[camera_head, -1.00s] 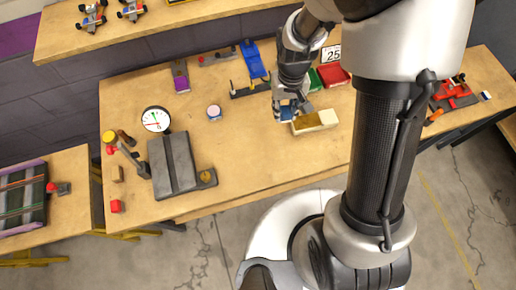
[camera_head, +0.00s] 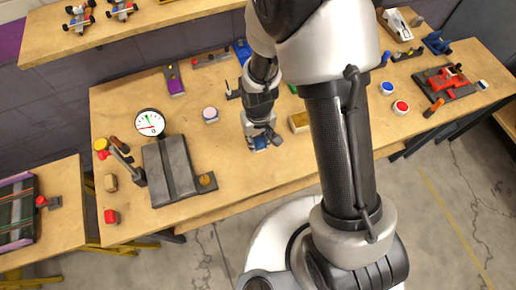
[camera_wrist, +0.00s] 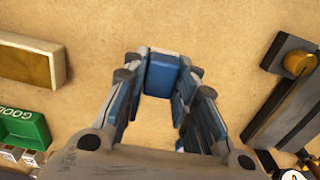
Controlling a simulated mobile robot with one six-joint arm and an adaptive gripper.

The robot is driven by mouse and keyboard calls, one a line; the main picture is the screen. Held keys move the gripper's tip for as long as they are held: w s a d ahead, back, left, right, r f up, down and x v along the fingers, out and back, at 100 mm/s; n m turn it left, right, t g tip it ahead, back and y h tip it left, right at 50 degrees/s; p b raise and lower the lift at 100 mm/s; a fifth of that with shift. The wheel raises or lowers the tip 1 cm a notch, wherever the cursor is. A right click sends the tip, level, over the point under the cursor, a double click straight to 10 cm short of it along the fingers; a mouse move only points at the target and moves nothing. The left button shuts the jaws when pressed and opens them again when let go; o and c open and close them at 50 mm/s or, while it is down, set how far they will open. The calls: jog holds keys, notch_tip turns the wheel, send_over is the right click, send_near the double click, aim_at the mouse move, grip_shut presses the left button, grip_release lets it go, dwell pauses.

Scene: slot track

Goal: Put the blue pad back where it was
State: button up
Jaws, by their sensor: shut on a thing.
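In the head view only a bit of the pad's blue (camera_head: 261,143) shows below the fingers. I cannot tell how high it is above the wood.
A yellow-brown block (camera_head: 298,122) lies right of my gripper. A dark grey grooved block (camera_head: 171,170) with a brass knob stands left, near a dial gauge (camera_head: 149,123). A green tray (camera_wrist: 23,126) shows in the wrist view. Bare wood surrounds the gripper.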

aim_at(258, 148)
jog(key=shift+f+b, duration=0.65)
jog(key=shift+f, duration=2)
jog(key=shift+f, duration=0.15)
jog(key=o, duration=1)
